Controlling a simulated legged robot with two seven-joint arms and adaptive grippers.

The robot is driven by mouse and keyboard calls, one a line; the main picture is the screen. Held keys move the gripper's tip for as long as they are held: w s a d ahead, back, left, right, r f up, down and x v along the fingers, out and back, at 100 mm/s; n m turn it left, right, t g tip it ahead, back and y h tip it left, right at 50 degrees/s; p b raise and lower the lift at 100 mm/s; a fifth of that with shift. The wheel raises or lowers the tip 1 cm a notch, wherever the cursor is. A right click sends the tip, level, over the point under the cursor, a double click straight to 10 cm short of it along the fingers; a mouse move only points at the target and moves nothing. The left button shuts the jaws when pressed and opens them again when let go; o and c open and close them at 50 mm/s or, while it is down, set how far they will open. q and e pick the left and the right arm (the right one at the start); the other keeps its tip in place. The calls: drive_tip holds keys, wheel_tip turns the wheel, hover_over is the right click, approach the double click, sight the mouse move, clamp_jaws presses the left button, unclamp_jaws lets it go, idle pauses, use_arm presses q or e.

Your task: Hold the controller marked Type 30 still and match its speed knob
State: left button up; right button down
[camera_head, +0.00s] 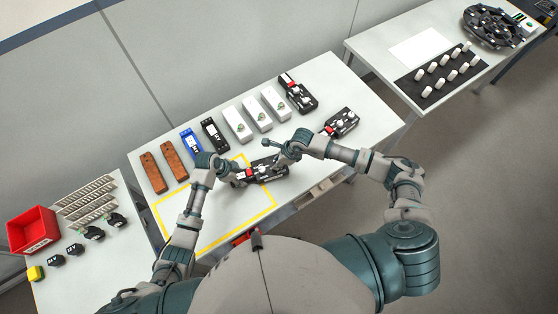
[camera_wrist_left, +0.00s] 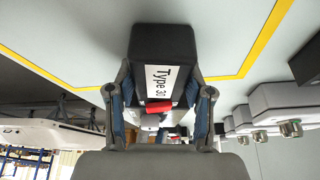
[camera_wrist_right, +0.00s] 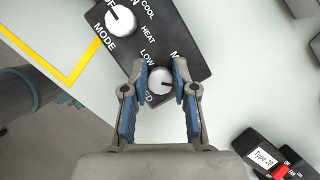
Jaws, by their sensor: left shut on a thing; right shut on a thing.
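The black controller (camera_head: 266,168) lies at the right edge of the yellow taped outline on the middle table. Its white label reads Type 30 in the left wrist view (camera_wrist_left: 158,80), beside a red part. My left gripper (camera_head: 232,174) has its fingers on both sides of the controller's end and is shut on it. My right gripper (camera_head: 284,154) reaches over the other end. In the right wrist view its fingers are shut on the white speed knob (camera_wrist_right: 160,80), whose lettering is partly covered. The MODE knob (camera_wrist_right: 120,20) stands clear of the fingers.
Another controller (camera_head: 342,122) lies to the right; a label there reads Type 20 in the right wrist view (camera_wrist_right: 264,159). A further controller (camera_head: 298,92), white boxes (camera_head: 256,110), a blue device (camera_head: 191,144) and brown blocks (camera_head: 153,172) line the back. The outline's left part is clear.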

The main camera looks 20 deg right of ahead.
drive_tip(key=shift+s+a+m, duration=0.15)
drive_tip(key=shift+a+m, duration=0.1)
drive_tip(key=shift+m, duration=0.05)
drive_tip(key=shift+d+m, duration=0.3)
drive_tip(key=shift+d, duration=0.15)
drive_tip(key=shift+a, duration=0.2)
drive_tip(key=c, duration=0.9)
unclamp_jaws()
drive_tip(key=shift+a, duration=0.15)
drive_tip(key=shift+d, duration=0.2)
drive_tip(key=v, duration=1.2)
drive_tip(key=shift+s+a, duration=0.15)
